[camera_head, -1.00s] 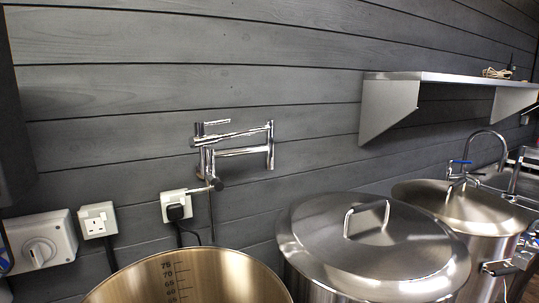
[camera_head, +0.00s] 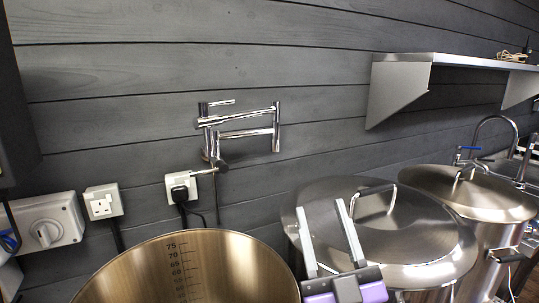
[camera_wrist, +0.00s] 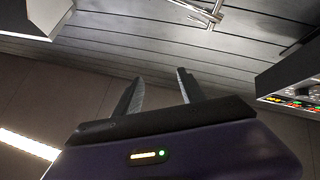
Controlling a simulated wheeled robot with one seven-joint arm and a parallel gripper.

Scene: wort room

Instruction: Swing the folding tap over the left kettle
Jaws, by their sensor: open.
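The folding tap (camera_head: 240,130) is a chrome jointed pot filler on the grey plank wall, folded close to the wall above and behind the left kettle. The left kettle (camera_head: 215,270) is a large open steel pot with volume marks inside, at the bottom left. My gripper (camera_head: 327,206) is open and empty, in front of the lidded kettle, below and to the right of the tap. In the wrist view my gripper's two fingers (camera_wrist: 158,85) point toward the wall, and part of the chrome tap (camera_wrist: 205,14) shows at the top edge.
A lidded steel kettle (camera_head: 400,235) stands to the right, with another lidded kettle (camera_head: 470,190) beyond it. A steel shelf (camera_head: 440,60) juts from the wall at the upper right. Sockets and a plug (camera_head: 181,190) sit below the tap.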

